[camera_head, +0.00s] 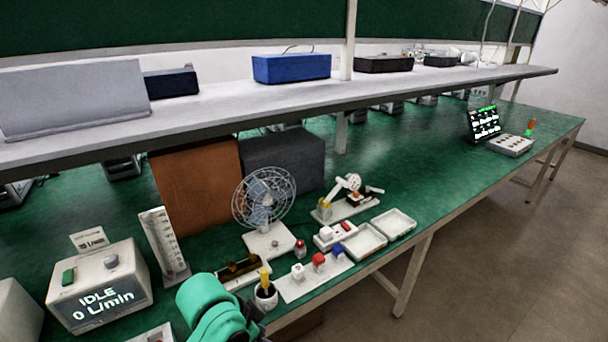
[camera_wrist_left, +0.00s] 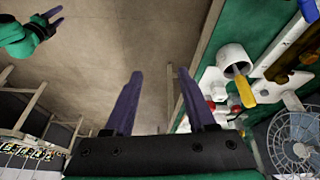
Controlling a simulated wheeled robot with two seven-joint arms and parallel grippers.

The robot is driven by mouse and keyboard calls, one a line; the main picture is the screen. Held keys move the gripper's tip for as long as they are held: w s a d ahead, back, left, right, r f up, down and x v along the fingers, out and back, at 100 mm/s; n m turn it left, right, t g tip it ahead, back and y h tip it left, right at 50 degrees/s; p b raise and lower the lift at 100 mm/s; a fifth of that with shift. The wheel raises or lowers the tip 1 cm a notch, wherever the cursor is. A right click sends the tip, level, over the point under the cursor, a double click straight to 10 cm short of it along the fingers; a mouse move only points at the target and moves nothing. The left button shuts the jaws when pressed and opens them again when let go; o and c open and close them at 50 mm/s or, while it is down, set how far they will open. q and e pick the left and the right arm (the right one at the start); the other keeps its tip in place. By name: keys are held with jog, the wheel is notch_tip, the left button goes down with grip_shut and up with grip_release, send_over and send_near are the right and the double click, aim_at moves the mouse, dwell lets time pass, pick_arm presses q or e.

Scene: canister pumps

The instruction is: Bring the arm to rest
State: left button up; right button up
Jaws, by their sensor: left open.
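My left arm (camera_head: 215,312) shows as green rounded links at the bottom of the head view, at the bench's front edge; its fingers are not visible there. In the left wrist view, my left gripper (camera_wrist_left: 160,75) has two dark purple fingers standing apart with nothing between them. The floor lies behind the fingers. My right gripper (camera_wrist_left: 52,17), green with purple fingers, shows small at the top left of the left wrist view; its opening is unclear. The head view does not show it.
A white cup (camera_head: 266,296) with a yellow-handled tool (camera_wrist_left: 242,90) stands close to my left arm. A wire-cage fan (camera_head: 264,198), an "IDLE 0 L/min" box (camera_head: 100,285), a plate with coloured blocks (camera_head: 292,290) and white trays (camera_head: 362,242) crowd the bench. The floor (camera_head: 480,260) is clear.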

pick_arm(q)
jog(key=s+a+f+n+y, duration=0.1)
jog(key=s+a+f+n, duration=0.15)
jog(key=a, duration=0.25)
jog(key=s+a+f+n+t+y, duration=0.1)
jog(key=s+a+n, duration=0.2)
jog(key=s+a, duration=0.15)
jog(key=s+a+f+n+y, duration=0.1)
jog(key=s+a+f+n, duration=0.1)
jog(key=a, duration=0.3)
notch_tip(320, 180, down, 21)
jog(key=s+g, duration=0.1)
jog(key=s+a+f+g, duration=0.1)
jog(key=s+a+f, duration=0.2)
jog(key=s+f, duration=1.3)
jog(key=shift+s+a+f+y, duration=0.2)
jog(key=shift+s+f+y, duration=0.15)
jog(key=shift+s, duration=0.7)
